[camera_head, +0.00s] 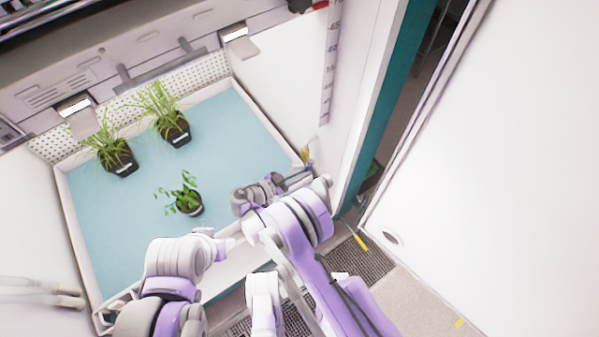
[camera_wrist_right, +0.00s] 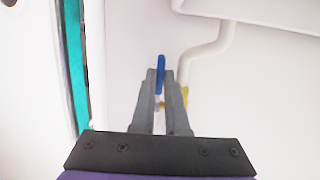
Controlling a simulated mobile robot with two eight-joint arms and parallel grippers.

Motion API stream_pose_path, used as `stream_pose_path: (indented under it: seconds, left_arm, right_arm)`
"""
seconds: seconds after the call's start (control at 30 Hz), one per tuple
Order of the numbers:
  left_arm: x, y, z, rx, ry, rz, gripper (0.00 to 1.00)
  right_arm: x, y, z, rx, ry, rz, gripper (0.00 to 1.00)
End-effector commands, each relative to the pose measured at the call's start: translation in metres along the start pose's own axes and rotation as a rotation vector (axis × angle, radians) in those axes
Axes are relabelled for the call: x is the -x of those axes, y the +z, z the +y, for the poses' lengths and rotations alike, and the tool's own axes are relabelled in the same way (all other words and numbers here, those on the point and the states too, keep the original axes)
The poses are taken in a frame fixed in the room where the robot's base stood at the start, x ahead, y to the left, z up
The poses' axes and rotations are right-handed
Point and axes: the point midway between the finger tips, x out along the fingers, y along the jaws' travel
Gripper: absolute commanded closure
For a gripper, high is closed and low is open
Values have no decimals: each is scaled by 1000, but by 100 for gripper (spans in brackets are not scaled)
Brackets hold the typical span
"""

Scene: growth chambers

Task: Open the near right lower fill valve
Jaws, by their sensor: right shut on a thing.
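The valve has a blue lever handle (camera_wrist_right: 160,66), seen in the right wrist view, and a small yellow body (camera_wrist_right: 185,95) beside a white pipe. In the head view, a small yellow part (camera_head: 306,155) shows at the right front corner of the chamber, near my right gripper (camera_head: 303,177). My right gripper also shows in the right wrist view (camera_wrist_right: 161,80); it is shut on the blue handle, which stands between its fingertips.
A chamber tray (camera_head: 235,140) with a blue surface holds several potted plants, including a small leafy one (camera_head: 187,196) near the front. A white pipe (camera_wrist_right: 207,50) bends down beside the valve. A large white panel (camera_head: 490,170) stands at the right. Dark floor grating (camera_head: 360,262) lies below.

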Motion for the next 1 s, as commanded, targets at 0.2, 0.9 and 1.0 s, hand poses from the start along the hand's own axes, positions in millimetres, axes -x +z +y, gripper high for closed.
stream_pose_path:
  seconds: [0.2, 0.9, 1.0]
  left_arm:
    - [0, 0, 0, 0, 0, 0, 50]
    - [0, 0, 0, 0, 0, 0, 50]
    - [0, 0, 0, 0, 0, 0, 50]
  right_arm:
    - [-5, 3, 0, 0, 1, 88, 100]
    - [-8, 3, 0, 0, 1, 127, 73]
    - [-7, 3, 0, 0, 1, 127, 57]
